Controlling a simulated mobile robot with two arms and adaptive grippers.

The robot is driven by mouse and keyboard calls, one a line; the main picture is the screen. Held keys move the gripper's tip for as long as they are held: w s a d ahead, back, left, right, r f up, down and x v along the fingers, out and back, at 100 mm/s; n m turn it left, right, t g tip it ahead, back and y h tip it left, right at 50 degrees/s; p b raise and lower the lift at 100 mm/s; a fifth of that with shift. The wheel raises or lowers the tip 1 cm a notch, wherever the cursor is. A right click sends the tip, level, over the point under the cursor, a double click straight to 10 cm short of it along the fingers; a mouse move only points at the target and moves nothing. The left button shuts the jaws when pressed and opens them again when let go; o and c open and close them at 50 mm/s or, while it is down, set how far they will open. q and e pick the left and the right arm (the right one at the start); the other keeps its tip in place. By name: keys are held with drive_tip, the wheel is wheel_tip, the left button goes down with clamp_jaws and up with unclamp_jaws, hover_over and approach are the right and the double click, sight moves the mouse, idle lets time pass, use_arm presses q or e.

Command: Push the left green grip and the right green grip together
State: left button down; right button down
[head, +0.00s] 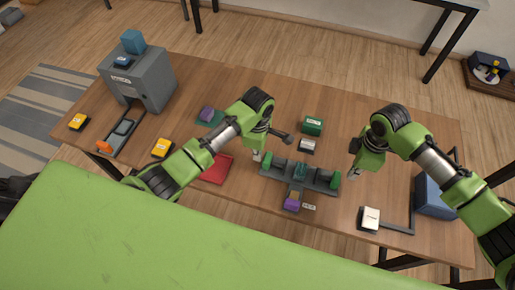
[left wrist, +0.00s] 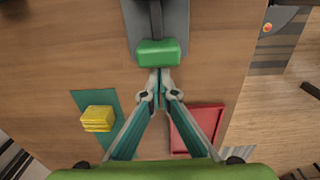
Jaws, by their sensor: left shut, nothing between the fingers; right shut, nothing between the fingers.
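The left green grip (head: 267,158) and the right green grip (head: 335,180) stand at opposite ends of a dark grey fixture (head: 300,174). My left gripper (head: 256,156) is shut and empty, just outside the left grip. In the left wrist view the left green grip (left wrist: 158,52) lies straight ahead of the closed fingertips (left wrist: 157,76); I cannot tell whether they touch it. My right gripper (head: 353,174) is shut and empty, a short way outside the right grip, apparently with a gap. A teal part (head: 299,170) sits mid-fixture between the grips.
A purple block (head: 291,204) sits at the fixture's front. A red tray (head: 216,168) lies to its left. A green box (head: 312,126) and a white-topped block (head: 306,146) stand behind it. A white-topped switch (head: 369,218) and blue box (head: 433,197) are at right.

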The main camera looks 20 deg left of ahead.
sight(270, 158)
use_arm(q)
drive_tip(key=shift+f, duration=0.15)
drive_tip(key=shift+d, duration=0.1)
drive_tip(key=shift+d, duration=2.05)
use_arm(e)
drive_tip(key=shift+f, duration=2.75)
